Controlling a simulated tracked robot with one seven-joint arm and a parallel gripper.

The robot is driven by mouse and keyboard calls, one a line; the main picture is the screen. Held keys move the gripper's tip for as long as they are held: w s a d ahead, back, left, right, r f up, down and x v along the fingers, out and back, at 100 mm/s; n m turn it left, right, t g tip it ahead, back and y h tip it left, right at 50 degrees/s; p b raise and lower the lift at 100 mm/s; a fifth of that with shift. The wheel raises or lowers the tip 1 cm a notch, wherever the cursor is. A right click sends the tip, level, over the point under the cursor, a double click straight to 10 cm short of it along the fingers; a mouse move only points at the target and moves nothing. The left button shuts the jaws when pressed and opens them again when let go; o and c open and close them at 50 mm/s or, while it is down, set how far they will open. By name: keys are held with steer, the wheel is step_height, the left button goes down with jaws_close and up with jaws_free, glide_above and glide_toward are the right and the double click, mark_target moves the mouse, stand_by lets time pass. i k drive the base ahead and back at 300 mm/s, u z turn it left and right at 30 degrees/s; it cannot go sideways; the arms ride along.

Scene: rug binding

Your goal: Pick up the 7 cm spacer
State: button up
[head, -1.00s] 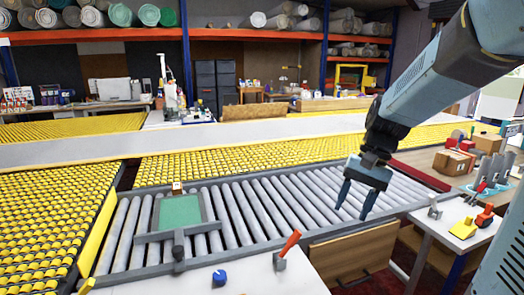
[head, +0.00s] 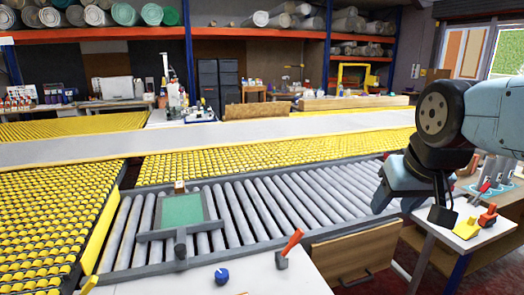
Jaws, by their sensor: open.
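My gripper (head: 399,190) is at the right, above the right end of the roller conveyor and beside the small side table (head: 425,217). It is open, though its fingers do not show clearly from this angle. I see nothing held in it. I cannot tell by size which thing is the 7 cm spacer. On the side table are a dark block (head: 442,214), a yellow wedge-like piece (head: 467,228) and a red-orange piece (head: 488,215). My arm hides part of the tabletop behind it.
A green plate (head: 182,211) in a grey frame lies on the roller conveyor (head: 275,205). A blue knob (head: 221,275) and a red-handled tool (head: 291,243) stand on the near white table (head: 260,280). Grey cylinders (head: 497,166) stand at the far right.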

mark_target(179, 186)
steer(key=z, duration=1.2)
steer(key=k, duration=0.75)
steer(key=u, duration=1.55)
steer(key=i, duration=0.15)
steer(key=u, duration=0.9)
